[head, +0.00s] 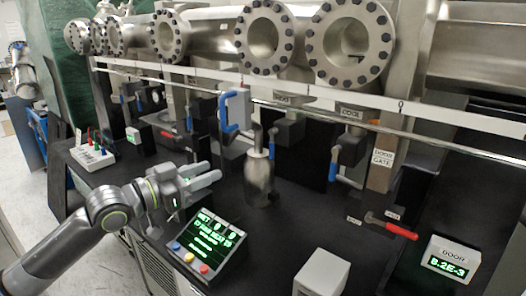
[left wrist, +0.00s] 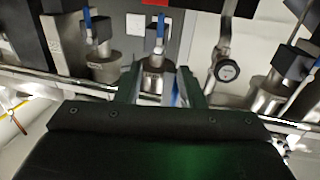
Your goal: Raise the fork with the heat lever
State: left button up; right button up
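My left gripper (head: 212,176) reaches in from the left above the black bench, left of a steel cylinder (head: 258,178). In the left wrist view the fingers of my left gripper (left wrist: 160,88) stand apart with nothing held between them. Several levers hang under the flanged pipe, among them a blue-handled lever (head: 274,142) and another blue lever (head: 333,170) under a plate that seems to read COOL. I cannot make out the fork. My right gripper is not in view.
A screen with coloured buttons (head: 207,243) stands below my left gripper. A red-handled lever (head: 400,230) and a DOOR display (head: 450,262) are at right. A pale box (head: 321,273) is at front. A rail (head: 300,110) crosses before the pipes. A round gauge (left wrist: 227,70) shows in the left wrist view.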

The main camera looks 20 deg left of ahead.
aim_at(270, 148)
pick_arm(q)
jog(key=p+x, duration=0.3)
jog(key=x, duration=1.4)
jog(key=shift+w, duration=0.2)
jog(key=shift+d, duration=0.15)
grip_shut()
